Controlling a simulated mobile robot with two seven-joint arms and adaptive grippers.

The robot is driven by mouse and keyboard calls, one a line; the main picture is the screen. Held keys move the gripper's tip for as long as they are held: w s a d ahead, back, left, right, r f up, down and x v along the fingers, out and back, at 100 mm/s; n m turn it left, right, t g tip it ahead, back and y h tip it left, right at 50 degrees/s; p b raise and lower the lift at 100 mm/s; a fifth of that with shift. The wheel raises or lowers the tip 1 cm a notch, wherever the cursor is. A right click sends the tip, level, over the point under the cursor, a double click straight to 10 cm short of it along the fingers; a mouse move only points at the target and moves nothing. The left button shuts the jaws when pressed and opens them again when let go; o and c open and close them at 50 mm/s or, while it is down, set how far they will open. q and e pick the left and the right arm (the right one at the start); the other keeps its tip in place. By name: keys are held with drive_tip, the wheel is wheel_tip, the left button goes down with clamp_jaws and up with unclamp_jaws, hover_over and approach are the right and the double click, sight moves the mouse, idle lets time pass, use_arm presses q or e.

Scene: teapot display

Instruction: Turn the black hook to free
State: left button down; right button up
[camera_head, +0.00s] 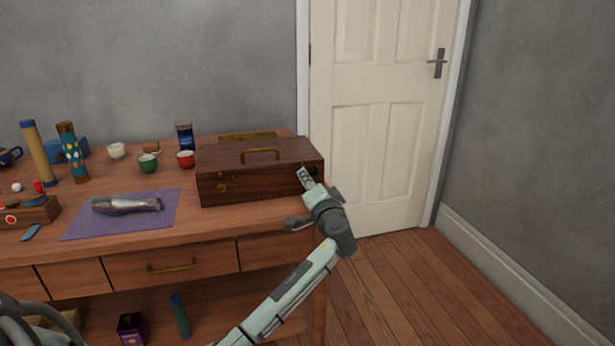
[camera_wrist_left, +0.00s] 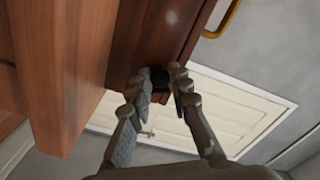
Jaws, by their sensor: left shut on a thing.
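The brown wooden case (camera_head: 248,185) sits at the right end of the table, lid down, with a brass handle on top. My left gripper (camera_head: 308,181) is at the case's front right corner. In the left wrist view the black hook (camera_wrist_left: 158,77) is a small dark piece on the case's edge, between the fingertips of my left gripper (camera_wrist_left: 160,92). The gripper is shut on it. In the head view the hook cannot be made out behind the fingers. How far it is turned is unclear. My right gripper is not in view.
The wooden table (camera_head: 190,222) holds a purple mat (camera_head: 80,225) with a silvery object (camera_head: 125,205), several small cups, and two tall cylinders at left. A white door (camera_head: 385,120) stands behind; the floor at right is clear.

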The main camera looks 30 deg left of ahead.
use_arm(q)
drive_tip(key=shift+m+p, duration=0.35)
drive_tip(key=shift+m, duration=0.45)
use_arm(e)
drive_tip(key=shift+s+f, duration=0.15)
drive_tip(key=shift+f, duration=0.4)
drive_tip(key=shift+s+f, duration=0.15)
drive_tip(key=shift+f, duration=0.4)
use_arm(q)
drive_tip(key=c, duration=1.4)
unclamp_jaws()
drive_tip(key=v, duration=1.2)
drive_tip(key=shift+s, duration=0.1)
